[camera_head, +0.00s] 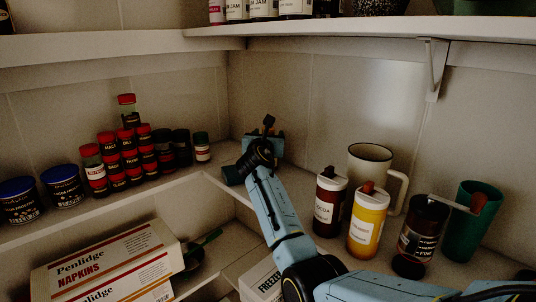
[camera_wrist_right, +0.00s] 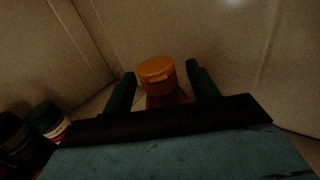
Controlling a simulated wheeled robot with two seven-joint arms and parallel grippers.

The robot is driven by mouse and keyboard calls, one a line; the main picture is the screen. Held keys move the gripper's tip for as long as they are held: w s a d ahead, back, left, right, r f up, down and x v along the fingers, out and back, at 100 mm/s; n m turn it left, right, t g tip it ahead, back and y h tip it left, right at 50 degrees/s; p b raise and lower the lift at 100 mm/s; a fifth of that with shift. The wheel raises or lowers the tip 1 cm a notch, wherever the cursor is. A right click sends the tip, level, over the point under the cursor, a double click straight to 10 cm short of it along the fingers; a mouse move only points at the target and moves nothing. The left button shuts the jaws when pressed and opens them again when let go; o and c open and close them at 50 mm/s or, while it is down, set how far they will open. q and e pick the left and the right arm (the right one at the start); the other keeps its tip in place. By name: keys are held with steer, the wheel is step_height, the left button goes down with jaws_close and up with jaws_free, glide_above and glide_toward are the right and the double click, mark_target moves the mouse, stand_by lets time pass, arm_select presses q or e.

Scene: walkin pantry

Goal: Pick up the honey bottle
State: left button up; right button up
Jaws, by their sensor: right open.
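The honey bottle (camera_wrist_right: 156,70) shows in the right wrist view as an orange cap above a reddish-amber body. My right gripper (camera_wrist_right: 162,76) is open, with one dark green finger on each side of the bottle. Whether the fingers touch it I cannot tell. In the head view my right gripper (camera_head: 264,135) is at the back corner of the shelf, and the bottle is hidden behind it and my arm. My left gripper is not in view.
Spice jars (camera_head: 125,155) stand stacked left of my gripper, with a green-lidded jar (camera_head: 202,148) nearest. A brown bottle (camera_head: 328,205), yellow bottle (camera_head: 367,222), white mug (camera_head: 371,160), dark jar (camera_head: 420,238) and green cup (camera_head: 468,222) stand right of my arm. An upper shelf (camera_head: 360,28) overhangs.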

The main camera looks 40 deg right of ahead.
steer(key=shift+w+d, duration=0.15)
steer(key=shift+c, duration=0.5)
steer(key=shift+r, duration=0.1)
jaws_close()
